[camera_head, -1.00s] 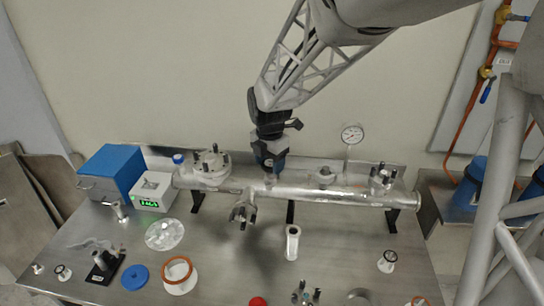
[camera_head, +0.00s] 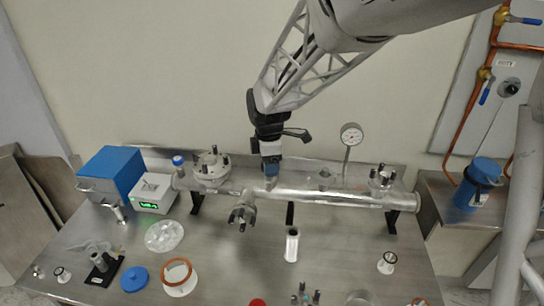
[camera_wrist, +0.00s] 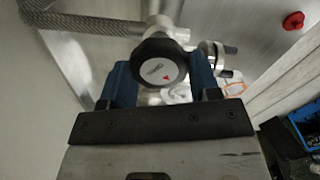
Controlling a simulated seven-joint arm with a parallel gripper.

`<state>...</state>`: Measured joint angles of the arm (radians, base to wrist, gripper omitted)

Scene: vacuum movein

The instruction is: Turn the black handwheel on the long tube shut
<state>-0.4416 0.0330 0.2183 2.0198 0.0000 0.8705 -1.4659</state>
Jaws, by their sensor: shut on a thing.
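The long tube (camera_head: 325,197) is a shiny metal cylinder lying across the bench on black supports. My gripper (camera_head: 270,175) points down at the tube, left of its middle. In the wrist view, its blue fingers (camera_wrist: 162,82) are shut on the black handwheel (camera_wrist: 145,48), one on each side. In the head view the handwheel is hidden by the fingers.
A dial gauge (camera_head: 351,134) rises behind the tube, right of my gripper. Flanged ports with upright bolts stand near both tube ends. A blue box (camera_head: 110,172) and a white display unit (camera_head: 152,192) are at left. Loose flanges and fittings lie on the front bench.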

